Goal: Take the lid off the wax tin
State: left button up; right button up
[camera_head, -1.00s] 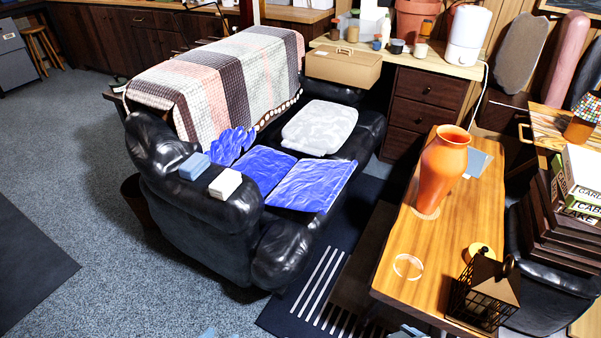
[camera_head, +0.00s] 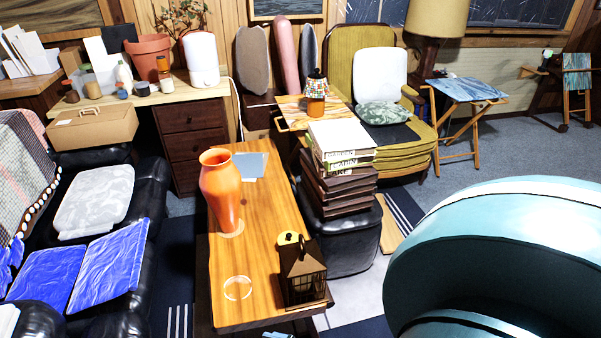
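I cannot pick out the wax tin for certain. A small round yellow item (camera_head: 288,238) sits on the wooden coffee table (camera_head: 262,200), partly hidden behind the dark lantern (camera_head: 302,275); I cannot tell whether it is a tin. Several small jars, including a dark one with a pale top (camera_head: 142,89), stand on the desk at the back left, too small to identify. A large teal and white curved part at the lower right looks like my own arm.
An orange vase (camera_head: 221,190) and a clear ring (camera_head: 238,288) are on the coffee table. A black sofa (camera_head: 148,205) stands left of it. A stool with stacked boxes (camera_head: 340,190) stands right of it. Grey carpet (camera_head: 535,150) is open at the right.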

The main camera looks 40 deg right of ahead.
aim_at(289, 237)
jog(key=l+z, duration=0.45)
jog(key=l, duration=1.45)
jog(key=i+l, duration=0.15)
jog(key=l, duration=0.15)
jog(key=i+l+u, duration=0.1)
jog(key=l, duration=0.2)
jog(key=i+l, duration=0.1)
jog(key=l, duration=0.2)
jog(key=i+l, duration=0.15)
jog(key=l, duration=0.15)
jog(key=i+l+u, duration=0.15)
jog(key=i+l, duration=0.4)
jog(key=i, duration=0.15)
